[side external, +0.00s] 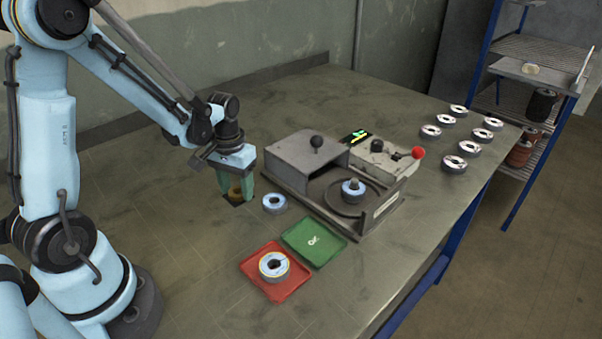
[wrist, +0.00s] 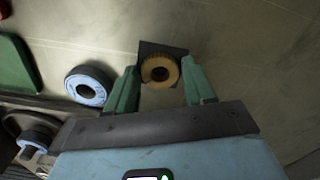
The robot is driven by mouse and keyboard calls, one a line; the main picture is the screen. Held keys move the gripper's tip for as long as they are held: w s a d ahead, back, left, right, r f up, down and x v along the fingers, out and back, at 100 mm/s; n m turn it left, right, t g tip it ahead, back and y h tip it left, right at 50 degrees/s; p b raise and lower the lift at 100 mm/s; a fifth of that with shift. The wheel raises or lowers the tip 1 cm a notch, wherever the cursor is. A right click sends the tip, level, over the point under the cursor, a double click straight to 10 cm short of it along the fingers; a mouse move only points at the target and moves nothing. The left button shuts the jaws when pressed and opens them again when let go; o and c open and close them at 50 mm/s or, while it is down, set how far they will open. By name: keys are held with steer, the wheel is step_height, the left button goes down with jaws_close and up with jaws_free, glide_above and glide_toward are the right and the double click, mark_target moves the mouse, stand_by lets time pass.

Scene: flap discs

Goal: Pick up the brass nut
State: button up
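The brass nut (wrist: 160,71) is a round, ridged, gold-brown ring with a dark centre. It sits on a small dark square pad on the table. The fingers stand apart. I cannot tell whether the right finger touches the nut.
A flap disc (side external: 274,203) lies just right of my gripper. A grey machine (side external: 305,160) with a disc on its turntable stands further right. A green tray (side external: 314,243) and a red tray (side external: 290,289) holding a disc are in front. Several discs stand at the far right.

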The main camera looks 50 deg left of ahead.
steer(key=c, duration=0.8)
steer(key=shift+o, duration=0.2)
steer(key=shift+r, duration=0.1)
